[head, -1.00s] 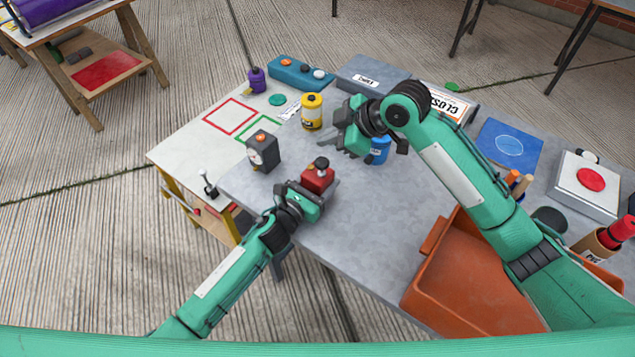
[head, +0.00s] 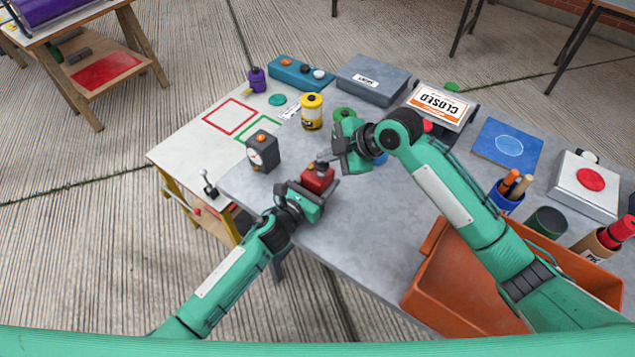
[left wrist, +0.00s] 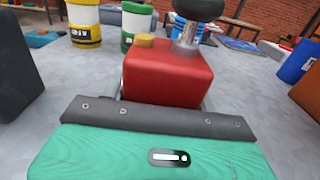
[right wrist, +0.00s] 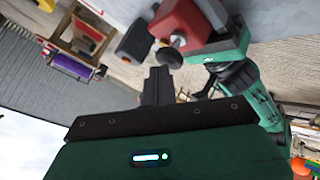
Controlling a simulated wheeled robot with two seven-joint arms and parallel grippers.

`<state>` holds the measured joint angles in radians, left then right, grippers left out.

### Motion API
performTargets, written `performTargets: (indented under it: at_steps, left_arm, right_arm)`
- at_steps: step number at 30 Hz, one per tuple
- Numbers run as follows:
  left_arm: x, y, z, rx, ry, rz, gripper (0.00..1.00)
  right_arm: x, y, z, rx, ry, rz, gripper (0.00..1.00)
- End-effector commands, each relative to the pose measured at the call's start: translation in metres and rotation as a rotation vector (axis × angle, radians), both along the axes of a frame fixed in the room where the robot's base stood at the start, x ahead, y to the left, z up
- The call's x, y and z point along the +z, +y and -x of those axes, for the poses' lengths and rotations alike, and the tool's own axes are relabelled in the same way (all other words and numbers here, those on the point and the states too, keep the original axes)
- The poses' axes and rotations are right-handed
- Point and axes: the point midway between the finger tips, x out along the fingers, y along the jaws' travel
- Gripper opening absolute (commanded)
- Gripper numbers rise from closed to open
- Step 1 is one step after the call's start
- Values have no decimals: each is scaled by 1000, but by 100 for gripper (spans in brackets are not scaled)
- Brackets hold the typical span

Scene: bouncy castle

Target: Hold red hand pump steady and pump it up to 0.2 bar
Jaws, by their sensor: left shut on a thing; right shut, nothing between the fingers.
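The red hand pump (head: 318,179) stands on the grey table near its left edge. In the left wrist view the pump (left wrist: 168,75) shows a yellow cap and a dark knob on a metal rod. My left gripper (head: 312,192) is shut on the pump's body. My right gripper (head: 333,157) is shut and empty, just right of the pump's knob. In the right wrist view its dark fingers (right wrist: 158,86) are close to the black knob (right wrist: 168,57); I cannot tell whether they touch. A dark gauge box (head: 263,151) stands left of the pump; its reading is too small to tell.
A yellow can (head: 312,111) stands behind the pump. A green can (head: 345,114) and a mostly hidden blue can (head: 381,159) are by my right gripper. An orange bin (head: 470,285) is at the front right. The table's middle is clear.

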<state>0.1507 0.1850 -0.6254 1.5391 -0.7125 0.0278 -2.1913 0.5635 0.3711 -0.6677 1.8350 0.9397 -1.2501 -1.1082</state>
Motion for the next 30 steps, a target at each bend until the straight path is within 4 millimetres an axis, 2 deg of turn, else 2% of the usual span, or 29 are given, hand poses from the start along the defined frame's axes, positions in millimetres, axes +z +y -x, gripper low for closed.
performTargets:
  at_steps: [3, 9, 30]
  left_arm:
    - [-6, 1, 2, 1, 8, -6, 19]
    - [-6, 1, 2, 1, 8, -6, 19]
    - [-4, -1, 3, -3, 4, -3, 19]
  right_arm:
    - [-15, 0, 0, 0, 4, 3, 0]
    - [-26, 0, 1, 0, 4, 3, 0]
    - [-34, -2, 3, 0, 15, 13, 0]
